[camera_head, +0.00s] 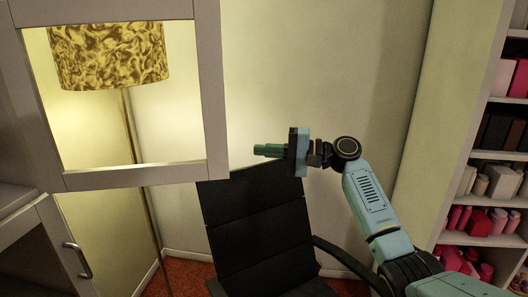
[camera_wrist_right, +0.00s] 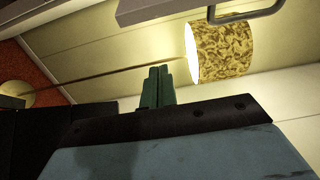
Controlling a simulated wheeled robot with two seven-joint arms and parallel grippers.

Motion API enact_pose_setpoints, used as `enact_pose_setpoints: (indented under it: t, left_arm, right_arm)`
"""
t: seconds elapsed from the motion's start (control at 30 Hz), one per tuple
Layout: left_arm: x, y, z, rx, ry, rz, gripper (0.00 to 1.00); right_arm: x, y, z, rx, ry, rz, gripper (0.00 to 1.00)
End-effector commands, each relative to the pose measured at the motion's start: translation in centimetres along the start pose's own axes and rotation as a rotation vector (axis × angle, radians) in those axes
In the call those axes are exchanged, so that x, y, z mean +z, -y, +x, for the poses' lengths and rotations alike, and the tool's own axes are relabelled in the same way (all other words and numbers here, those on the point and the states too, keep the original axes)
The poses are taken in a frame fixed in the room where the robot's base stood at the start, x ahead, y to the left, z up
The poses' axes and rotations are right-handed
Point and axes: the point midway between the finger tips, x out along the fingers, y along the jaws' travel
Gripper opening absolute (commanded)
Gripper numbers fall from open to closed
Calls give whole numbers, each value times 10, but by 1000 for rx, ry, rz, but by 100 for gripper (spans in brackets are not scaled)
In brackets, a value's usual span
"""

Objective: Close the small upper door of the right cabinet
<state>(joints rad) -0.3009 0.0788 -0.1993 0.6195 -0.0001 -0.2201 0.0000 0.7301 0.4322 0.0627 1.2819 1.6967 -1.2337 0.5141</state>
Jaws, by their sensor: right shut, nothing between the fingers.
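The small upper door (camera_head: 212,90), a grey frame around a clear pane, stands open at the upper left of the head view. The lamp behind shows through it. A grey frame edge (camera_wrist_right: 160,10) with a dark handle (camera_wrist_right: 246,14) crosses the top of the right wrist view; it looks like the same door. My right gripper (camera_head: 258,150) is shut and empty, its green fingers pointing left, just right of the door's right edge in the picture. I cannot tell the gap in depth. Its fingers (camera_wrist_right: 157,88) also show in the wrist view. My left gripper is out of view.
A lower grey cabinet door (camera_head: 40,225) with a handle (camera_head: 78,260) is at the lower left. A black chair (camera_head: 255,225) stands below my right gripper. A floor lamp (camera_head: 110,55) stands behind the door. A filled bookshelf (camera_head: 490,160) is at the right.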

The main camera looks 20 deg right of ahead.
Motion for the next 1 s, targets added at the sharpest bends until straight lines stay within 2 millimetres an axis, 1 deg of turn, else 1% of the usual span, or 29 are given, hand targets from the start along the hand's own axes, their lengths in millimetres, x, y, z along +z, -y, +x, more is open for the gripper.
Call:
enact_pose_setpoints:
  t: [0.03, 0.33, 0.4, 0.6, 0.7, 1.0]
  left_arm:
    - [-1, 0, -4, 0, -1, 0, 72]
    - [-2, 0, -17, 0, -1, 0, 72]
    - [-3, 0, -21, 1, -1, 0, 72]
    - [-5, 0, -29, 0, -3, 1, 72]
    - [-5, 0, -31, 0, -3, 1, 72]
    - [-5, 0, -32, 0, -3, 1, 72]
  right_arm:
    - [0, 2, 12, -3, 3, 2, 0]
    - [0, 2, 79, -1, 2, 2, 0]
    - [9, 0, 70, 3, -3, -2, 0]
    - [28, 0, 63, 3, -3, -1, 0]
    - [33, 0, 61, 2, -3, 0, 0]
    - [37, -1, 60, 1, -4, 0, 0]
